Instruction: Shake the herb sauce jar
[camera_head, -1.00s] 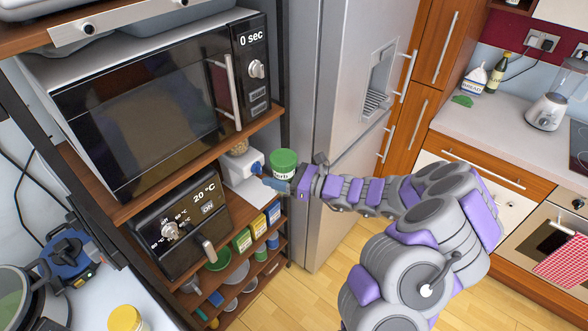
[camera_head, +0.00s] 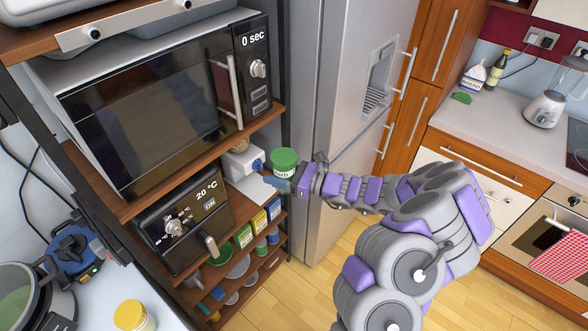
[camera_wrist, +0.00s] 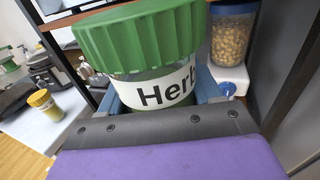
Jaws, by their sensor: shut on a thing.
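The herb sauce jar has a ribbed green lid (camera_head: 284,158) and a white label reading "Herb". In the wrist view the jar (camera_wrist: 150,60) fills the upper middle, upright or slightly tilted, close to the camera. My gripper (camera_head: 276,184) is shut on the jar's body below the lid, its blue fingers on both sides of it in the wrist view. The jar is held in the air in front of the shelf unit, near the fridge's left side. The lower part of the jar is hidden by my gripper.
A microwave (camera_head: 150,110) and an oven (camera_head: 182,222) stand on the shelves at left. A white dispenser (camera_head: 240,163) sits close behind the jar. The fridge (camera_head: 335,100) is at right. A yellow-lidded jar (camera_head: 130,316) stands on the lower-left counter. Open floor lies below.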

